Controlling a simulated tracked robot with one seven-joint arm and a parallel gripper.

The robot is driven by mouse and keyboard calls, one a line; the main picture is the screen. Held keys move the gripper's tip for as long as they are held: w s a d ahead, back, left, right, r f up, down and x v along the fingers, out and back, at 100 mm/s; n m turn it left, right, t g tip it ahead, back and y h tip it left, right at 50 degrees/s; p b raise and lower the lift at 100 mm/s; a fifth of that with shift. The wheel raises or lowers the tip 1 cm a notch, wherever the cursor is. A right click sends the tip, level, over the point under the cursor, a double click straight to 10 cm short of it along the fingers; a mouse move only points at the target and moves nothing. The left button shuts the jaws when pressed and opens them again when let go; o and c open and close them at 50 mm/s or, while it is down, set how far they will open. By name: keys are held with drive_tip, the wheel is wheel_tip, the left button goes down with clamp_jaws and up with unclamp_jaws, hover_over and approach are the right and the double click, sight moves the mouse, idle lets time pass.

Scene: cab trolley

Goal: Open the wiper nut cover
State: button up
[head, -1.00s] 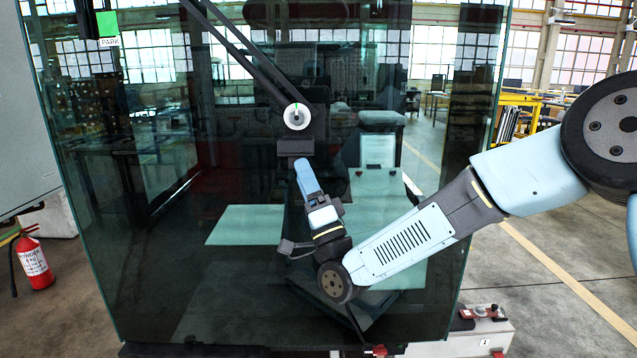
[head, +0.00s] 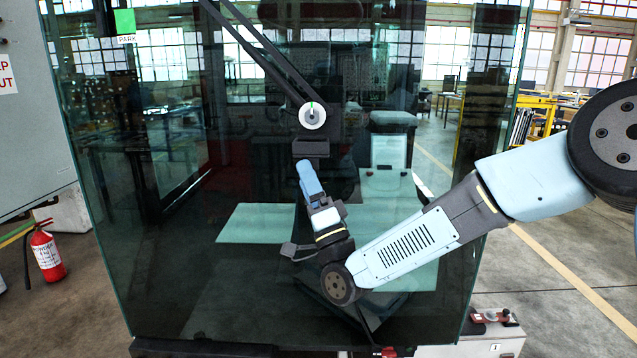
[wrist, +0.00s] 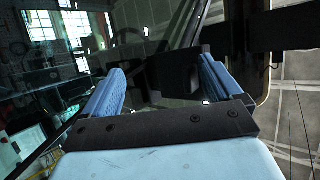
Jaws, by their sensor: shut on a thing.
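A large glass windscreen (head: 180,290) carries a black wiper arm (head: 262,52) that runs up to the left from its pivot. At the pivot is a round pale disc (head: 312,116) with a green mark. Just below it is a dark block, the wiper nut cover (head: 311,148). My gripper (head: 307,170) reaches up to the cover from below; its blue fingertips are at the cover's lower edge. In the wrist view, the dark cover (wrist: 176,78) lies between the two blue fingers, and my gripper (wrist: 165,82) is shut on it. The contact itself is partly hidden.
A green PARK marker (head: 125,22) is at the glass's upper left. A grey panel (head: 30,110) stands at the left edge, with a red fire extinguisher (head: 46,253) below. A grey box with red parts (head: 490,330) sits low at the right. The floor at right is open.

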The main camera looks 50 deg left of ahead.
drive_tip(key=shift+w+d+f, duration=0.25)
drive_tip(key=shift+w+d, duration=0.15)
drive_tip(key=shift+w, duration=0.25)
drive_tip(key=c, duration=0.4)
drive_tip(key=shift+w+d+f+t, duration=0.15)
drive_tip(key=shift+f+t, duration=0.05)
drive_tip(key=shift+t, duration=0.2)
drive_tip(key=shift+c, duration=1)
drive_tip(key=w+d+f, duration=0.1)
drive_tip(key=d+f, duration=0.1)
drive_tip(key=f, duration=0.4)
drive_tip(key=w+d+f, duration=0.1)
drive_tip(key=d+f, duration=0.2)
drive_tip(key=f, duration=0.4)
drive_tip(key=shift+d, duration=0.25)
drive_tip(key=shift+w+f, duration=0.1)
drive_tip(key=v, duration=1.3)
drive_tip(key=shift+d+f, duration=0.25)
drive_tip(key=shift+d, duration=0.1)
